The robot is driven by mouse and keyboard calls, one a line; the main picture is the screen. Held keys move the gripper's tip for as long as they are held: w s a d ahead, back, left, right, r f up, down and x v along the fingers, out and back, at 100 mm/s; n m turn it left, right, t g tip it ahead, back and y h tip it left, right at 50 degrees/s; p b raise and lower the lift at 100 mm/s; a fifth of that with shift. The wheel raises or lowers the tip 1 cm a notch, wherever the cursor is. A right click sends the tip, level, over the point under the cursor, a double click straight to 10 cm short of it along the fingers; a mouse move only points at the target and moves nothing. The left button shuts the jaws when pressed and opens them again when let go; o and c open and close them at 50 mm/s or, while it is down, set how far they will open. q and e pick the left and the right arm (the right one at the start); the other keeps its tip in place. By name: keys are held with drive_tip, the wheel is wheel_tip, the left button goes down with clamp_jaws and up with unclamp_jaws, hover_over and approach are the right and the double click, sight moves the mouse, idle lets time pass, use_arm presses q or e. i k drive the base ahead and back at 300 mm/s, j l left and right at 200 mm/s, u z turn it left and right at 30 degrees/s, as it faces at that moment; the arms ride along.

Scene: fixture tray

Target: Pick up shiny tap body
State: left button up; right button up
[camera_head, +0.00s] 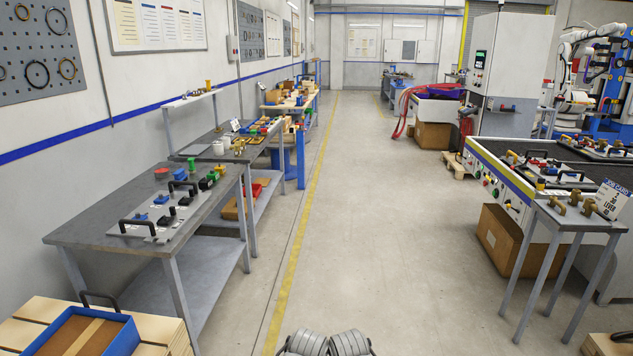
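Several small brass-coloured fittings stand on the small table at the right; one brass fitting (574,198) is near its middle and another brass fitting (588,207) is beside the job card. Another brass-coloured piece (238,146) is on the second bench at the left. All are too small to tell which is the shiny tap body. A grey fixture tray (112,232) with black handles and blue, black and green parts lies on the near left bench. Two grey rounded parts of my own arms show at the bottom centre. Neither gripper's fingers show.
The near left bench (75,233) and small right table (545,212) flank a wide clear floor (370,210). A job card (612,198) stands on the right table. A blue-rimmed bin (122,340) is at the lower left. A cardboard box (500,240) is under the right-hand bench.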

sight(236, 148)
drive_tip(key=i, duration=1.2)
drive_tip(key=i+l, duration=0.1)
drive_tip(key=i, duration=1.1)
drive_tip(key=i+u, duration=0.1)
drive_tip(key=i, duration=1.1)
drive_tip(key=i+l+u, duration=0.1)
drive_tip(key=i+u, duration=0.3)
drive_tip(key=i+l+u, duration=0.55)
drive_tip(key=i+u, duration=0.2)
drive_tip(key=i+l+u, duration=0.25)
drive_tip(key=l+u, duration=0.15)
drive_tip(key=i+l+u, duration=0.35)
drive_tip(key=l, duration=0.2)
drive_tip(key=l+u, duration=0.4)
drive_tip(key=i+l+u, duration=0.1)
drive_tip(key=l+u, duration=0.3)
drive_tip(key=l, duration=0.35)
